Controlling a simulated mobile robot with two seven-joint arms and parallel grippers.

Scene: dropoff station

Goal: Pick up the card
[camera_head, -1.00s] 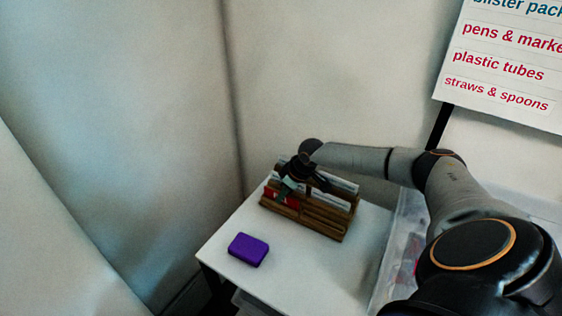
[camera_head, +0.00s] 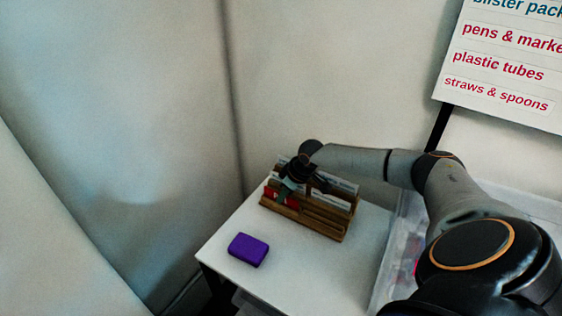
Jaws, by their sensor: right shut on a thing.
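A wooden card holder (camera_head: 322,226) with several slots stands on a small white table. White cards (camera_head: 331,197) stand in its rear slots, and a red card (camera_head: 284,197) stands in the left part of the front. My right gripper (camera_head: 288,186) reaches down over the holder's left end. It is shut on a dark green card (camera_head: 284,193), which is small in the picture and partly covered by the fingers. I cannot tell whether this card is clear of its slot. My left gripper is out of view.
A purple box (camera_head: 249,250) lies on the white table (camera_head: 312,273) in front of the holder. A clear plastic bin (camera_head: 390,262) stands to the right. A wall is close behind the table. A sign (camera_head: 505,62) hangs at the upper right.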

